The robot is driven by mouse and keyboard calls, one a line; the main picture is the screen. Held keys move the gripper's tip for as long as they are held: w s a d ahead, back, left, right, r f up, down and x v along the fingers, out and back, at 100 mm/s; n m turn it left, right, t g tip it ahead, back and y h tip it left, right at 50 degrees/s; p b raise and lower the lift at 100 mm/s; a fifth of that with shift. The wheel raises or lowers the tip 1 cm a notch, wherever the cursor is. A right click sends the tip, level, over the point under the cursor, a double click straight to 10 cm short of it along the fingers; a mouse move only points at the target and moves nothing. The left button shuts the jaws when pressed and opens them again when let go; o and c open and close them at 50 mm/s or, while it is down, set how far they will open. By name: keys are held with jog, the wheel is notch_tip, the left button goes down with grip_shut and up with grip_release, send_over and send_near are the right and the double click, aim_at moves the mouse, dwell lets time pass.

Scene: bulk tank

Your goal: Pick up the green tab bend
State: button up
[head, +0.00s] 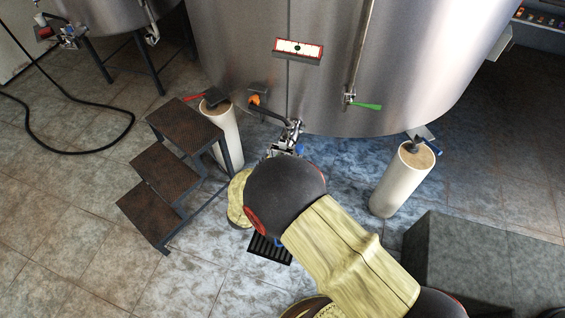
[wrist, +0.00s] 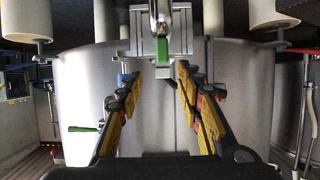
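The green tab (wrist: 162,50) shows in the wrist view, just beyond my fingertips and between their lines. It is joined to a shiny metal pipe piece (wrist: 154,14), apparently the bend, in front of a grey metal block (wrist: 178,37). My gripper (wrist: 158,76) is open and empty, with its yellow-and-black fingers on either side. I see no contact with the tab. In the head view my arm hides most of the gripper, and the bend cannot be made out clearly among the metal fittings (head: 290,134) below the tank.
The steel tank (head: 330,60) stands close ahead on pale legs (head: 402,178). A green lever (head: 367,106) sticks out from its front. Brown-topped steps (head: 168,164) stand at left, a grey block (head: 480,265) at right. A black hose (head: 100,150) lies on the left floor.

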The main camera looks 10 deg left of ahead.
jog(key=b+x, duration=0.1)
jog(key=x, duration=0.1)
jog(key=b+x, duration=0.1)
jog(key=x, duration=0.1)
jog(key=f+b+x, duration=0.1)
jog(key=x, duration=0.1)
jog(key=shift+w+a+f, duration=0.15)
jog(key=shift+a, duration=0.05)
jog(key=shift+c, duration=0.6)
jog(key=c, duration=0.7)
grip_shut()
